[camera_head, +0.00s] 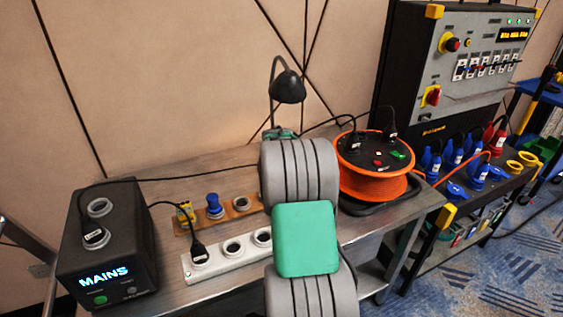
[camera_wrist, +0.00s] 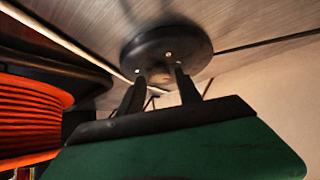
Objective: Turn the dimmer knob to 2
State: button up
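A black desk lamp (camera_head: 287,87) with a bent neck stands at the back of the metal table, behind my arm. In the wrist view a round black disc (camera_wrist: 150,47), which looks like the lamp's base, lies on the tabletop with small light marks on it. My gripper (camera_wrist: 158,76) has its two dark fingers apart, with the tips at the disc's near edge. I cannot tell whether they touch it. A small reddish spot shows between the fingers. No dimmer knob or scale is clearly readable. My arm hides the gripper's fingers in the head view.
An orange cable reel (camera_head: 375,170) stands right of my arm and close beside the gripper in the wrist view (camera_wrist: 30,115). A white socket strip (camera_head: 228,257), a wooden strip (camera_head: 240,207) and a black MAINS box (camera_head: 107,240) are left. A control panel (camera_head: 465,60) stands right.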

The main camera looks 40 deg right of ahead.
grip_shut()
jog(key=shift+a+f+m, duration=0.1)
jog(key=shift+m, duration=0.2)
dwell(0.8)
jog(key=shift+w+a+m+g+h+b, duration=0.1)
jog(key=shift+w+m+g+h+b, duration=0.1)
jog(key=shift+m+g+h, duration=0.2)
jog(key=shift+w+m+g+h+b, duration=0.1)
jog(key=shift+m+g+h+b, duration=0.15)
jog(key=shift+m, duration=0.25)
jog(key=shift+a+m+g+h, duration=0.1)
jog(key=shift+m+g+h, duration=0.25)
jog(key=shift+m+g, duration=0.7)
jog(key=m+p, duration=0.1)
jog(key=m+g+p, duration=0.1)
jog(key=shift+w+r+m+h, duration=0.2)
jog(key=shift+m+h, duration=0.1)
jog(key=shift+m, duration=0.05)
jog(key=m+g+p, duration=0.2)
jog(key=p, duration=0.1)
jog(key=shift+w+f, duration=0.1)
